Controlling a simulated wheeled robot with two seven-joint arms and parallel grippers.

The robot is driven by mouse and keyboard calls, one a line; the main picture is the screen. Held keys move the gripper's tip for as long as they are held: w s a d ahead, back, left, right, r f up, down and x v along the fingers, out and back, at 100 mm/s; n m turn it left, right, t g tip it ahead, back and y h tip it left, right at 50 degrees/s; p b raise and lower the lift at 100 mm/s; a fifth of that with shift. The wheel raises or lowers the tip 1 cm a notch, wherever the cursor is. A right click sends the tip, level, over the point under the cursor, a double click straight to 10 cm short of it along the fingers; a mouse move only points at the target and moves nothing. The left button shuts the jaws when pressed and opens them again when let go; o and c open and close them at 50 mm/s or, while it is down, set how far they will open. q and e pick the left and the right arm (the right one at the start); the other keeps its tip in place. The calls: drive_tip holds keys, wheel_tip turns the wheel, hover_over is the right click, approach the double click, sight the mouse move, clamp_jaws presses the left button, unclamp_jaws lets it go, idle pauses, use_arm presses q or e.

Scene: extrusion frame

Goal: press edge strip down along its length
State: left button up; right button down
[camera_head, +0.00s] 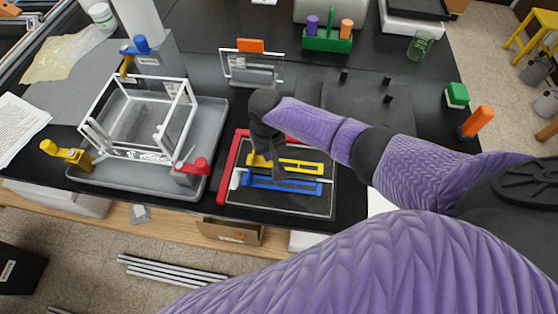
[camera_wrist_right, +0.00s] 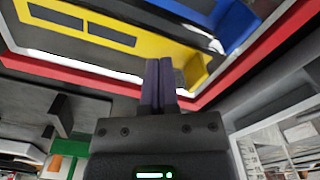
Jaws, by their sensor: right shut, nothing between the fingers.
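A red edge strip (camera_head: 230,165) runs along the left side and far side of a dark panel (camera_head: 240,207) on the table. Part of its far run is hidden behind my right gripper. In the right wrist view the red strip (camera_wrist_right: 75,72) crosses the picture and turns a corner, with a pale line beside it. My right gripper (camera_head: 276,172) points down over the panel, close to the yellow piece; its fingers (camera_wrist_right: 159,65) are shut and empty. I cannot tell whether the fingertips touch anything. My left gripper is not in view.
A yellow piece (camera_head: 304,166) and a blue piece (camera_head: 260,181) lie on the panel. To the left, a white frame (camera_head: 186,103) stands in a grey tray (camera_head: 212,120) with yellow, blue and red clamps around it. A green holder (camera_head: 326,41) stands at the back.

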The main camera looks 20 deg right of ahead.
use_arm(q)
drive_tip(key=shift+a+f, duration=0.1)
use_arm(e)
drive_tip(key=shift+f, duration=0.15)
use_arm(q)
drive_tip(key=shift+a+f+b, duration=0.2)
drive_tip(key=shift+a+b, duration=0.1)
use_arm(e)
drive_tip(key=shift+f, duration=0.3)
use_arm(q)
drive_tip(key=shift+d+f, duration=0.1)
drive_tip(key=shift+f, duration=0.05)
use_arm(e)
drive_tip(key=shift+f, duration=0.25)
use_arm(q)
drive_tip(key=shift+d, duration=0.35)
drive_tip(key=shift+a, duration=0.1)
use_arm(e)
drive_tip(key=shift+f, duration=0.1)
wheel_tip(320, 180, up, 2)
drive_tip(key=p, duration=0.2)
drive_tip(key=shift+r+p, duration=0.25)
drive_tip(key=shift+p, duration=0.05)
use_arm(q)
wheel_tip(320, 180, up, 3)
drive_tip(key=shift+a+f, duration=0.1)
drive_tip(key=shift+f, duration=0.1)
use_arm(e)
drive_tip(key=shift+f, duration=0.15)
